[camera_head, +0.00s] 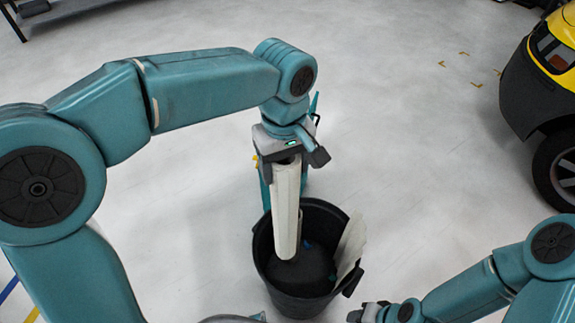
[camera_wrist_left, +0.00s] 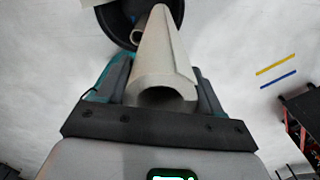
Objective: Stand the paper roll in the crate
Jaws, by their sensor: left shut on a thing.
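The paper roll (camera_head: 286,212) is a long off-white tube, hanging nearly upright in the head view. My left gripper (camera_head: 288,158) is shut on its upper part. In the left wrist view the roll (camera_wrist_left: 161,62) lies between the two fingers (camera_wrist_left: 160,88), its hollow near end facing the camera. The crate (camera_head: 300,305) looks like a round black bucket. The roll's lower end overlaps its opening; I cannot tell whether it is below the rim. The bucket's rim also shows in the left wrist view (camera_wrist_left: 112,30). My right gripper (camera_head: 368,313) is partly cut off at the bottom edge.
A pale flat piece (camera_head: 351,243) leans up at the bucket's right side. The left wrist view shows a small tube end (camera_wrist_left: 137,35) in the bucket. A yellow and black vehicle (camera_head: 545,85) stands at the right. The pale floor around is mostly clear.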

